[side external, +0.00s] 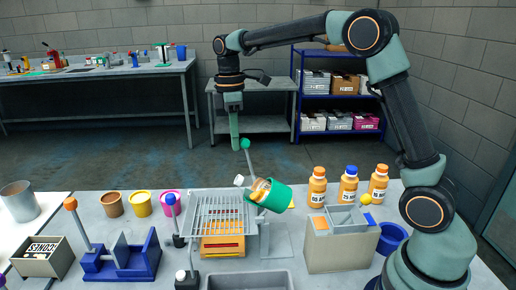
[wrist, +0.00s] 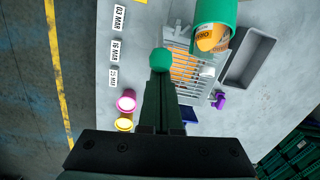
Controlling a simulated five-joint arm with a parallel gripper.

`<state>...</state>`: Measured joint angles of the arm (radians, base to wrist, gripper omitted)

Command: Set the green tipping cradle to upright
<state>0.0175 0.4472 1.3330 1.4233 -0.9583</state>
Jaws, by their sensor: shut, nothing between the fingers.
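The green tipping cradle (side external: 280,197) is tilted over to the left beside the metal grate, with an orange, labelled container (side external: 261,188) in it. In the wrist view the cradle (wrist: 222,12) is at the top, and the container (wrist: 212,38) shows at its mouth. A thin grey lever with a green ball knob (side external: 245,144) rises from the cradle's side, leaning left. My gripper (side external: 235,147) points down, shut and empty, just left of the knob. In the wrist view the knob (wrist: 161,60) sits at the tips of my gripper (wrist: 161,80); I cannot tell whether they touch.
The slatted grate (side external: 220,206) stands over an orange-striped box. A grey tray (side external: 248,281) is in front. Orange bottles (side external: 317,188) stand to the right. Colored cups (side external: 141,204) and a blue fixture (side external: 122,257) with an orange-knobbed lever are left. The air above the grate is free.

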